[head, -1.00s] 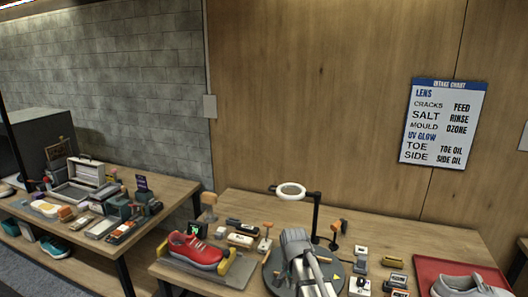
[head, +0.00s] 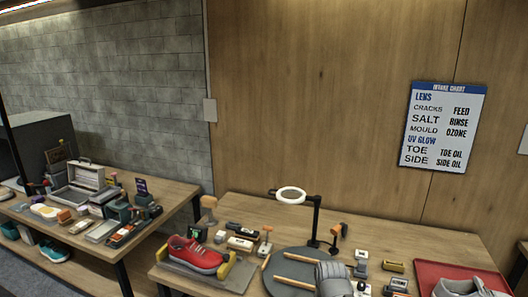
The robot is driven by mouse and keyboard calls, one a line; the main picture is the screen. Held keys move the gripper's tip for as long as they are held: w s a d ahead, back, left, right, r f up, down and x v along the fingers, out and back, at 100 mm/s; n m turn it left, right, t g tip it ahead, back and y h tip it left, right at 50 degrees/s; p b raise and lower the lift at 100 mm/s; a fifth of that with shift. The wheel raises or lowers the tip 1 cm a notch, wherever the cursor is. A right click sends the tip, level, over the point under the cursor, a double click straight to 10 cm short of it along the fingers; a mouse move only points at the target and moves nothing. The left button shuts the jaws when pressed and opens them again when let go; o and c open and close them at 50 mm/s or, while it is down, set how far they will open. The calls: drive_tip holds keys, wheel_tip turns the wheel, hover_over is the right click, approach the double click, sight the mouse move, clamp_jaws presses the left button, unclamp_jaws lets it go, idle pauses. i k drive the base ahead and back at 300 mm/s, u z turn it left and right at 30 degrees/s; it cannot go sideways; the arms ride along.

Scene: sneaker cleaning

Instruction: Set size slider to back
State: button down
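I cannot pick out a part clearly marked as a size slider. A red sneaker (head: 196,256) with a pale sole sits on a grey stand with yellow end pieces (head: 225,268) at the left of the middle table. A dark round plate (head: 285,267) lies to its right, with two light wooden bars (head: 298,258) across it. Part of my arm, a grey rounded link, shows at the bottom edge in front of the plate's right side. My gripper is outside the picture.
A ring lamp (head: 291,196) on a black post stands behind the plate. Several small blocks and tools lie around it. A red tray (head: 433,272) with a grey shoe (head: 468,287) is at the right. A crowded side table (head: 182,192) stands at the left.

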sight(227, 263)
drive_tip(key=k, duration=0.65)
drive_tip(key=u, duration=0.35)
drive_tip(key=i, duration=1.05)
drive_tip(key=u, duration=0.3)
